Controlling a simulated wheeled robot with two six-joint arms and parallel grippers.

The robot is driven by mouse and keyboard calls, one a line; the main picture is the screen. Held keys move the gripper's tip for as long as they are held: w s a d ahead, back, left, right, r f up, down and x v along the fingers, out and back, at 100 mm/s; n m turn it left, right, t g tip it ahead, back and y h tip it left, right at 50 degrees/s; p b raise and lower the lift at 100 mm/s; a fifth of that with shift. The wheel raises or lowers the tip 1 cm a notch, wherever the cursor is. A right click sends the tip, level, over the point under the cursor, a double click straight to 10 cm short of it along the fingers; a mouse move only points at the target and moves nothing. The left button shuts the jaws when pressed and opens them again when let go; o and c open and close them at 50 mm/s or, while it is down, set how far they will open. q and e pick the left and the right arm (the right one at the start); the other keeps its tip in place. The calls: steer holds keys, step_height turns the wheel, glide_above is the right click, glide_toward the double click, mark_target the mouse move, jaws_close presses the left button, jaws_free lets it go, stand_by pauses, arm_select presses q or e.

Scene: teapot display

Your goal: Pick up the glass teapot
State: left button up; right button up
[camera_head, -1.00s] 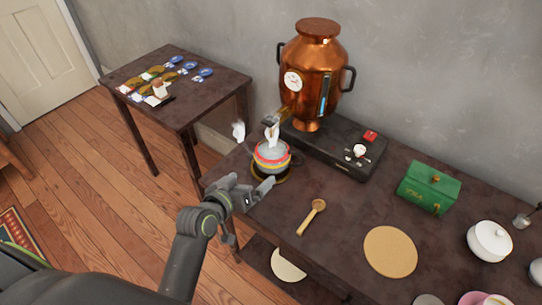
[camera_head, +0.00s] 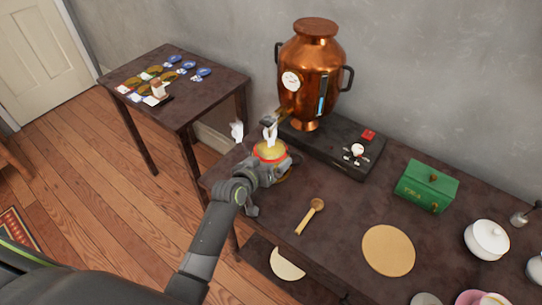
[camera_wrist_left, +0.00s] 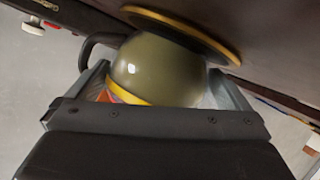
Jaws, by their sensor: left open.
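The glass teapot (camera_head: 270,149), with a red band and yellowish contents, stands on the dark table below the copper urn's spout. My left gripper (camera_head: 272,168) is at its near side and hides its lower part. I cannot tell whether the fingers touch the glass. A gold-rimmed round base (camera_wrist_left: 185,30) shows at the teapot's foot. My right gripper is not in view.
The copper urn (camera_head: 312,65) on its black base (camera_head: 335,148) stands close behind the teapot. A wooden spoon (camera_head: 310,215), round mat (camera_head: 388,250), green box (camera_head: 428,187) and white lidded bowl (camera_head: 487,240) lie to the right. A side table (camera_head: 205,100) holds several small items.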

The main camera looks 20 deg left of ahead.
arm_select(q)
steer(key=shift+w+f, duration=0.15)
steer(key=shift+w, duration=0.15)
steer(key=c, duration=1.1)
steer(key=shift+c, duration=1)
steer(key=shift+r, duration=0.25)
